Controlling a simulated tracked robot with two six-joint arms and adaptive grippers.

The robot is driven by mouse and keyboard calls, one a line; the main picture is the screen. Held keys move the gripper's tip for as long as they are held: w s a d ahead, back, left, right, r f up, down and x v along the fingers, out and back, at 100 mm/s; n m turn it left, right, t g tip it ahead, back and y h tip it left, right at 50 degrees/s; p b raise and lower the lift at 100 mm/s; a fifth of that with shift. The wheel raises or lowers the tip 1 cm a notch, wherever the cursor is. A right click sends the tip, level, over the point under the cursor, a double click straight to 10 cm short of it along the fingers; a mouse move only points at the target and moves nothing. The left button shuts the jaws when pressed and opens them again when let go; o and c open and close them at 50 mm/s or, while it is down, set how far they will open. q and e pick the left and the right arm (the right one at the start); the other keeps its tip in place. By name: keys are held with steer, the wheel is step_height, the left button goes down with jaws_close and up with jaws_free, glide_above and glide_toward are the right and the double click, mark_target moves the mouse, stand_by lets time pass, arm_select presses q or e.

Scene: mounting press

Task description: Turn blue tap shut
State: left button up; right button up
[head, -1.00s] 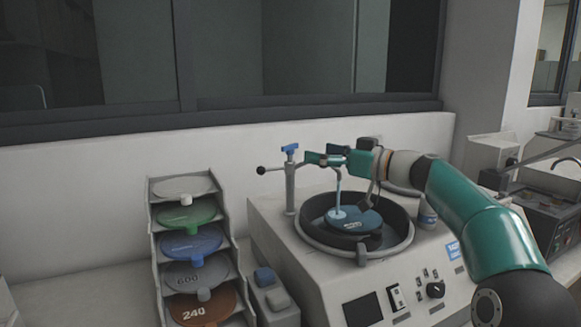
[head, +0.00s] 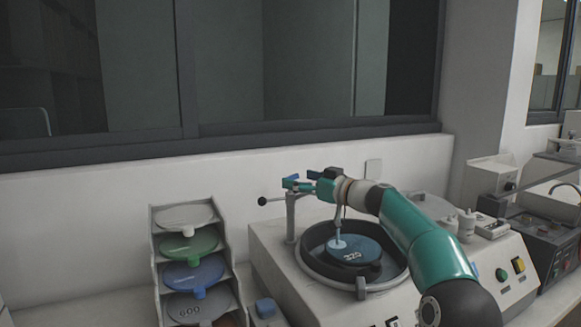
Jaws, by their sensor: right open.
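The blue tap (head: 292,177) sits on top of a grey post with a side lever, at the back left of the grinding machine. It is small in the picture and partly hidden by my gripper. My right gripper (head: 298,183), with teal fingers, reaches in from the right and its fingertips are at the tap. The gripper is open, with its fingers seemingly around or beside the tap; I cannot tell if they touch it. The tap's exact turn angle is hard to see. My left gripper is not in view.
Below my right arm, the machine's round bowl (head: 309,262) holds a blue disc (head: 354,252) marked 320. A rack (head: 237,290) of coloured discs stands to the left, with a blue block (head: 265,307) beside it. A wall and window are behind.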

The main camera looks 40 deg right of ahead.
mark_target(292, 177)
steer(key=shift+w+a+p, duration=0.15)
steer(key=shift+w+p, duration=0.55)
steer(key=shift+w, duration=1)
